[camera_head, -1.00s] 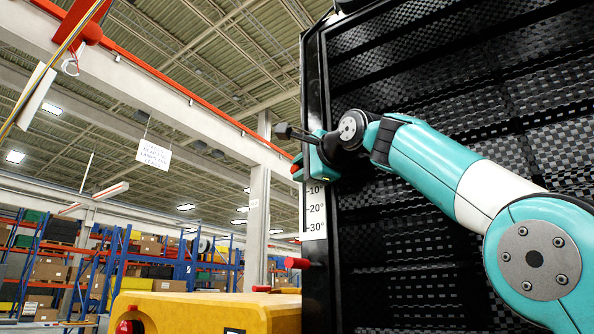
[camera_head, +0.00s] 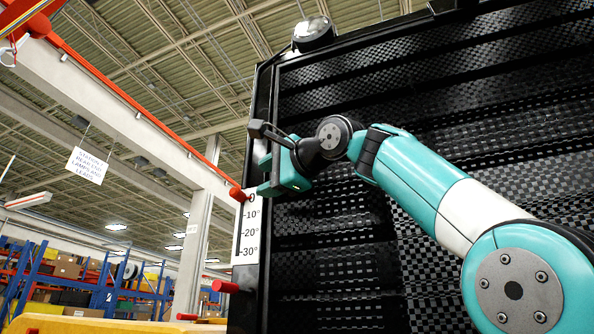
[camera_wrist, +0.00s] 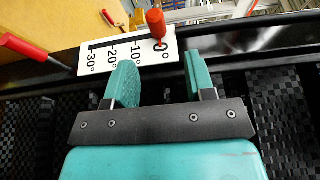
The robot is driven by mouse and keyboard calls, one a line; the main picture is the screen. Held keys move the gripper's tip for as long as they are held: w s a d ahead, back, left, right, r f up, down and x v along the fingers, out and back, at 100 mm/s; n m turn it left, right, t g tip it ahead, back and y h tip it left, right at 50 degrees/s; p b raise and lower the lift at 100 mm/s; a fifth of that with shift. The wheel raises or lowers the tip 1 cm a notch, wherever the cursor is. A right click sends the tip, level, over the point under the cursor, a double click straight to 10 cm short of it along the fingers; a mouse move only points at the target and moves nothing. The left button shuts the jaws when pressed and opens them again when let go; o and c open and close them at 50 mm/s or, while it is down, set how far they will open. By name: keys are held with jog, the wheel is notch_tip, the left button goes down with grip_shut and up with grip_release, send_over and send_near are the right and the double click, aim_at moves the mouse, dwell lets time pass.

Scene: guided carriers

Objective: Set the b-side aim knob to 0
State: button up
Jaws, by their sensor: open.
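In the wrist view the knob (camera_wrist: 155,20) stands over the 0° label, with the scale (camera_wrist: 118,52) running left to -30°. My teal gripper (camera_head: 262,160) is open and empty beside the scale's top end. In the wrist view its fingers (camera_wrist: 163,75) are apart, short of the knob, and nothing is between them.
Another red handle (camera_head: 226,286) sticks out below the scale; it also shows at the left in the wrist view (camera_wrist: 25,48). A yellow body (camera_head: 90,325) lies at the lower left. The black woven panel (camera_head: 350,250) fills the right side behind my arm.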

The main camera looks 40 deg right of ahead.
jog(key=s+d+p, duration=0.1)
jog(key=s+p, duration=0.1)
jog(key=s, duration=0.6)
jog(key=shift+s+d, duration=0.15)
jog(key=shift+s, duration=0.15)
dwell(0.3)
jog(key=w+a+f+n+g+y+b, duration=0.1)
jog(key=w+a+f+n+g+b, duration=0.2)
jog(key=f, duration=0.9)
jog(key=w+f+n+g+y+b, duration=0.1)
jog(key=w+f+n+g+b, duration=0.2)
jog(key=f, duration=0.9)
jog(key=a+f+n+g+y+b, duration=0.1)
jog(key=a+f+n+g+b, duration=0.15)
jog(key=f, duration=0.75)
jog(key=a+f+n+g+b, duration=0.1)
jog(key=a+f+n+b, duration=0.2)
jog(key=f, duration=0.6)
jog(key=s+a+f+n+g+b, duration=0.1)
jog(key=s+f+n, duration=0.3)
jog(key=f, duration=0.6)
jog(key=s+a+f+n+g+h+b, duration=0.1)
jog(key=s+f+n+g+b, duration=0.3)
jog(key=s+f, duration=0.4)
jog(key=s+a+f+n+g+b, duration=0.2)
jog(key=s+f, duration=0.4)
jog(key=f, duration=0.7)
jog(key=shift+s+a+f+n+g+h, duration=0.35)
jog(key=shift+a+n+g, duration=0.35)
jog(key=shift+n, duration=0.25)
